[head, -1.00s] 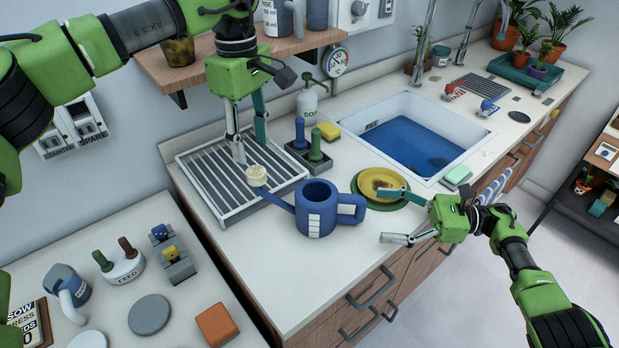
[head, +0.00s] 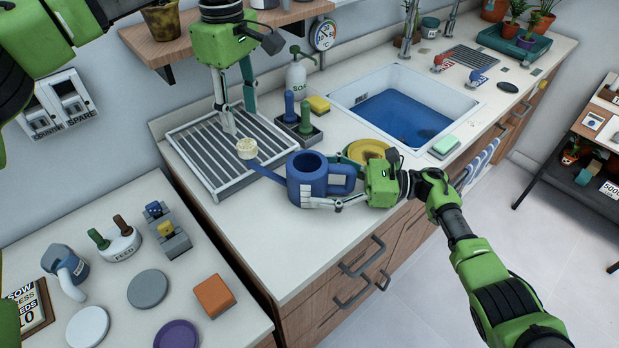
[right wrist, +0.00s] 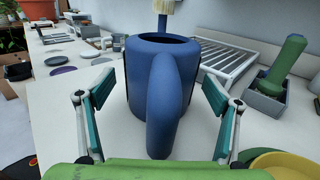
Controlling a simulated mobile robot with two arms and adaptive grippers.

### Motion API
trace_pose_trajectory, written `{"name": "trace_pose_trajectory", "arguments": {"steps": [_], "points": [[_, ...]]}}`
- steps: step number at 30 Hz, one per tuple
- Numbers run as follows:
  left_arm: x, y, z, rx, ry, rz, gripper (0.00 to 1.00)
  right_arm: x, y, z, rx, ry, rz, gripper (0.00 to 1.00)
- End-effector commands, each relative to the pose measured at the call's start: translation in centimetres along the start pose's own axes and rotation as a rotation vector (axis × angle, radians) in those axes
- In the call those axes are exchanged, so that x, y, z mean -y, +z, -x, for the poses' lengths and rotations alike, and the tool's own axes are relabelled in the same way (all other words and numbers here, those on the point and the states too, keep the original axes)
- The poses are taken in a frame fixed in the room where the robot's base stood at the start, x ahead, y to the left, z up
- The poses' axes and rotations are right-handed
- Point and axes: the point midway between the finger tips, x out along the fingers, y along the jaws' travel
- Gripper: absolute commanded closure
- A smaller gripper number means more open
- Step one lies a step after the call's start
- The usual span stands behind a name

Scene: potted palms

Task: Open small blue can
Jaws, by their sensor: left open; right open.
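My right gripper (head: 333,180) is open at the handle, one finger on each side. In the right wrist view the can (right wrist: 161,80) is straight ahead, its handle between the spread fingers of this gripper (right wrist: 158,110), with gaps on both sides. My left gripper (head: 240,120) is open, pointing down over the drying rack, just behind the rose.
The drying rack (head: 194,168) lies left of the can. A caddy (head: 290,134) with blue and green handles stands behind it. A yellow dish (head: 368,150) is close beside the right gripper. The sink (head: 345,93) is beyond. The counter front is clear.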

Motion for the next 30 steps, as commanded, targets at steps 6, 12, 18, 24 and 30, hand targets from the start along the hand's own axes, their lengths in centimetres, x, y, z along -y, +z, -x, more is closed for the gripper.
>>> {"name": "trace_pose_trajectory", "arguments": {"steps": [6, 12, 18, 24, 30], "points": [[0.0, -0.01, -0.01, 0.0, 0.0, 0.0, 0.58, -0.02, 0.0, -0.59, 0.0, 0.0, 0.0, 0.17], [0.0, 0.0, -0.01, 0.0, 0.0, 0.0, 0.58, -0.01, 0.0, -0.56, 0.0, 0.0, 0.0, 0.27], [0.0, -0.01, -0.01, 0.0, 0.0, 0.0, 0.58, -0.01, 0.0, -0.54, 0.0, 0.0, 0.0, 0.75], [-0.02, 0.1, -0.09, 0.0, -0.001, -0.064, 0.58, 0.0, 0.0, -0.53, 0.0, 0.0, 0.0, 0.97], [-0.04, 0.32, -0.14, 0.001, -0.003, -0.347, 0.58, 0.01, 0.0, -0.53, 0.0, -0.001, 0.0, 0.97]]}}
